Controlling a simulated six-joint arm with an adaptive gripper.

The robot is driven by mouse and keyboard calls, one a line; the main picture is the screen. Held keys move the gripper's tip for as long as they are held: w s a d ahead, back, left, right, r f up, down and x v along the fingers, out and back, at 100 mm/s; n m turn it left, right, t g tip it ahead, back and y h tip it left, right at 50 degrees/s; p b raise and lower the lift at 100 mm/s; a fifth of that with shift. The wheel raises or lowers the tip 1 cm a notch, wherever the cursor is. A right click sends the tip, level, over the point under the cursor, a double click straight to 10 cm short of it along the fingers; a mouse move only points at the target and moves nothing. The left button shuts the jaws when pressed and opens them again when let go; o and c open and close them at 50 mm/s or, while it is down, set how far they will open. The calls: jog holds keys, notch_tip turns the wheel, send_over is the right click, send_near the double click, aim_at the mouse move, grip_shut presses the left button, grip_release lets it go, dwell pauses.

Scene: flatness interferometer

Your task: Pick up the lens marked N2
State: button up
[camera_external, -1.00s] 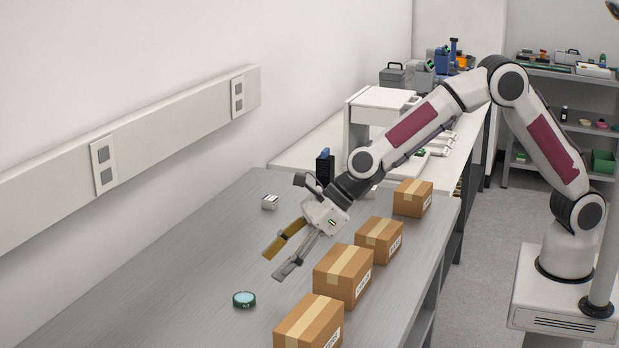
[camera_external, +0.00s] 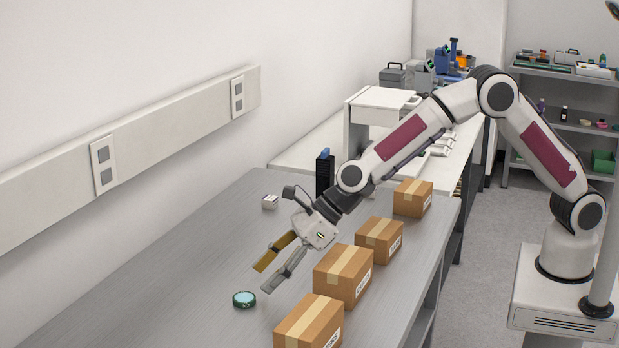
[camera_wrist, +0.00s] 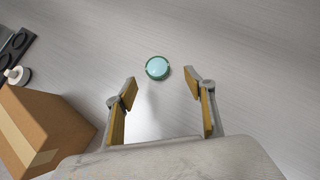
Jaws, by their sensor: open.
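The lens (camera_external: 244,299) is a small round disc with a dark green rim and a pale blue face, lying flat on the grey bench. A small mark shows on its rim, too small to read for certain. In the wrist view the lens (camera_wrist: 158,68) lies ahead of the fingertips, roughly centred between them. My gripper (camera_external: 263,279) is open and empty, above the bench and close to the lens, not touching it. In the wrist view both fingers of my gripper (camera_wrist: 160,84) are spread apart with nothing between them.
Several cardboard boxes (camera_external: 343,275) stand in a row along the bench's right side; one box (camera_wrist: 40,130) is at the left in the wrist view. A dark holder with round openings (camera_wrist: 14,46) is at upper left there. A small white box (camera_external: 270,201) sits near the wall.

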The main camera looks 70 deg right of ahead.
aim_at(247, 295)
jog(key=shift+f, duration=0.1)
dwell(0.3)
jog(key=shift+a+x, duration=0.25)
jog(key=shift+x, duration=2.3)
jog(key=c, duration=1.2)
